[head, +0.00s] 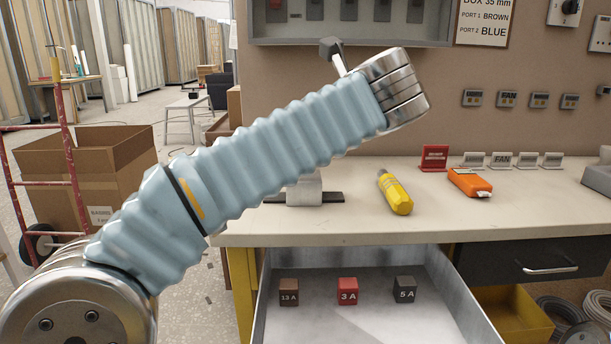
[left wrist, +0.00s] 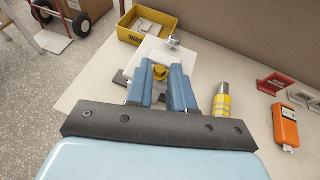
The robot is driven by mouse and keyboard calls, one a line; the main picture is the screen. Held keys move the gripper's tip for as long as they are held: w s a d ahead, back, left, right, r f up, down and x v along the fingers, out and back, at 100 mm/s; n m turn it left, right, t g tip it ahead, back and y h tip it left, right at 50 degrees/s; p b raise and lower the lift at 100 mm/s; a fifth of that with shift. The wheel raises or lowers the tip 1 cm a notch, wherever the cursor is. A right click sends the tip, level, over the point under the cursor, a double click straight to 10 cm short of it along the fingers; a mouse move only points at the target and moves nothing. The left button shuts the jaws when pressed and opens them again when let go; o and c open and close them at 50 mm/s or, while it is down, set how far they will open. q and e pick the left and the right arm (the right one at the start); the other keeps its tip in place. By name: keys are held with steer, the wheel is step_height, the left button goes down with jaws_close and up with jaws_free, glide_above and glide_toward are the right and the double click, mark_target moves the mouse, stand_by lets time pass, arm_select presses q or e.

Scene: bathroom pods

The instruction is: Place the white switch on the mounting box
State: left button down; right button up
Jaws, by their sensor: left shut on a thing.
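My left arm crosses the head view from the lower left, and its gripper is hidden there behind the arm. In the left wrist view my left gripper (left wrist: 160,76) is shut, with a yellow part between its blue fingers. A white square-edged piece (left wrist: 148,50) shows just past the fingertips; it looks like the white switch, partly covered by the fingers. A pale grey block on a dark base (head: 304,192) stands on the bench, partly hidden by my arm. I cannot make out the mounting box clearly. My right gripper is in neither view.
A yellow tool (head: 395,193) and an orange device (head: 469,182) lie on the bench (head: 350,230). A yellow bin (left wrist: 133,34) stands at its end. Below, an open drawer (head: 340,325) holds brown, red and black cubes. The bench front is mostly clear.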

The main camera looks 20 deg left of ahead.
arm_select(q)
steer(key=a+f, duration=0.1)
steer(key=w+f, duration=0.1)
steer(key=f, duration=0.1)
steer(key=w+a+f+b, duration=0.1)
steer(key=shift+a+f, duration=0.2)
steer(key=shift+a, duration=0.15)
steer(key=f, duration=0.1)
steer(key=f+b, duration=0.1)
steer(key=f, duration=0.2)
steer(key=shift+w+a+b, duration=0.1)
steer(key=shift+a+b, duration=0.15)
steer(key=shift+b, duration=0.1)
steer(key=shift+r, duration=0.1)
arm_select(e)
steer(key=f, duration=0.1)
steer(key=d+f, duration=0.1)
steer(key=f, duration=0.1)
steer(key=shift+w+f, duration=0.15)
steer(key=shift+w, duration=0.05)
arm_select(q)
steer(key=c, duration=1)
jaws_free()
steer(key=shift+r, duration=0.1)
steer(key=p+v, duration=0.1)
steer(key=v, duration=1.1)
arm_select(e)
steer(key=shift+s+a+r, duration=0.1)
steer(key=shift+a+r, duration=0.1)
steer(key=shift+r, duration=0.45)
